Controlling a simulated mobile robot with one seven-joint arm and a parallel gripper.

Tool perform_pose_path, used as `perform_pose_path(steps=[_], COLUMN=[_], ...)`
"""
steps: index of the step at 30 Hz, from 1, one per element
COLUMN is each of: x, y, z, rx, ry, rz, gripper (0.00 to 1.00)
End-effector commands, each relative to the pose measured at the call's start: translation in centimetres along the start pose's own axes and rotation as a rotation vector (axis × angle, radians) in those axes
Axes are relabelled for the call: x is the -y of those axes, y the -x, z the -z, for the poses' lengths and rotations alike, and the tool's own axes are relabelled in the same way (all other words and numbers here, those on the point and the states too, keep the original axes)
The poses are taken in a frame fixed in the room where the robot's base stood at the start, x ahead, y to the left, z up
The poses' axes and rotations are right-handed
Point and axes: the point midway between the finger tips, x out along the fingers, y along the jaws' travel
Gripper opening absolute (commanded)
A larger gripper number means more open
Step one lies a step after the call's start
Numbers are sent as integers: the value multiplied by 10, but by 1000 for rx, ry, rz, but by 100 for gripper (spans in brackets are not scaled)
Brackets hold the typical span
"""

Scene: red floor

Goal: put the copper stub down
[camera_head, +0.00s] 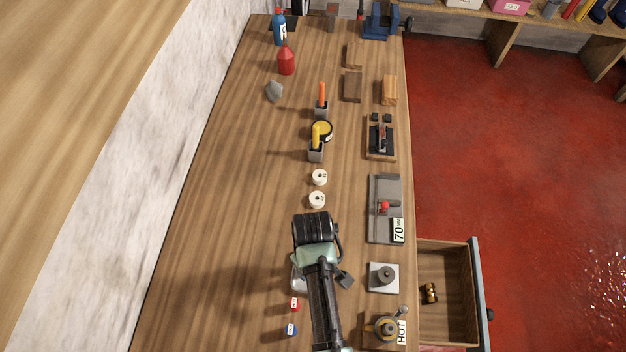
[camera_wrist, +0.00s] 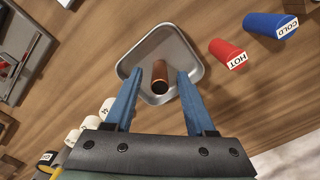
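The copper stub (camera_wrist: 161,73) shows in the wrist view as a short brown cylinder with a dark end facing me. It appears to rest in a shallow grey metal tray (camera_wrist: 167,38). In the head view my arm hides the stub and the fingers, and only part of the tray (camera_head: 298,279) shows.
A red HOT piece (camera_wrist: 227,53) and a blue COLD piece (camera_wrist: 270,25) lie beside the tray. White rolls (camera_head: 318,189) stand beyond my arm. A grey weight on a white plate (camera_head: 384,278) is to the right, near an open drawer (camera_head: 447,293). The bench's left side is clear.

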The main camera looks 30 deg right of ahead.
Motion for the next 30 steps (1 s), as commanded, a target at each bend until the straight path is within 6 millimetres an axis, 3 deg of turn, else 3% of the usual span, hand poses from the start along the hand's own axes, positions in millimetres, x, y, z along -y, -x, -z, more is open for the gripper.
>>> perform_pose_path(steps=[6,11,24,30], x=[0,-1,-1,0], y=[2,14,100,120], z=[0,1,1,1], rx=[0,-2,-5,-2], ry=[0,0,-1,-1], rz=[0,-2,-2,-1], gripper=[55,55,55,55])
